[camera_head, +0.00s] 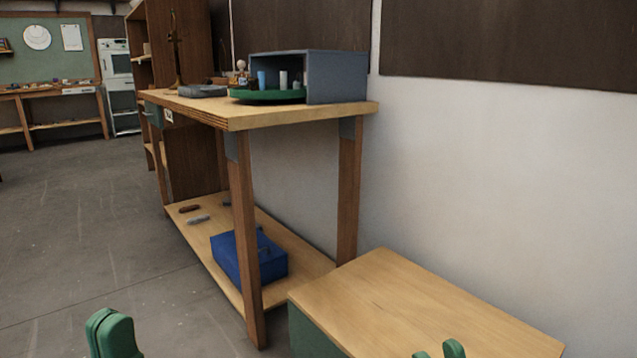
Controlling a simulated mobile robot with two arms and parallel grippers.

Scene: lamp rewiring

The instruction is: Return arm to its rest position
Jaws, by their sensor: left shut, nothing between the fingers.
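My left gripper (113,334) shows at the bottom left, over the floor. Its green fingertips are together, with nothing seen between them. My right gripper (439,351) shows only as two green fingertips at the bottom edge, in front of the low wooden-topped cabinet (400,300). The rest of it is cut off, so its opening and anything held are hidden. Both grippers are well away from the workbench (270,116). A thin brown lamp-like stand (176,55) is upright at the bench's far end.
On the bench are a grey open-sided box (337,77), a green round tray (262,97) with small items and a grey flat object (203,91). A blue toolbox (247,258) and hand tools lie on the lower shelf. Floor (70,230) at left is clear.

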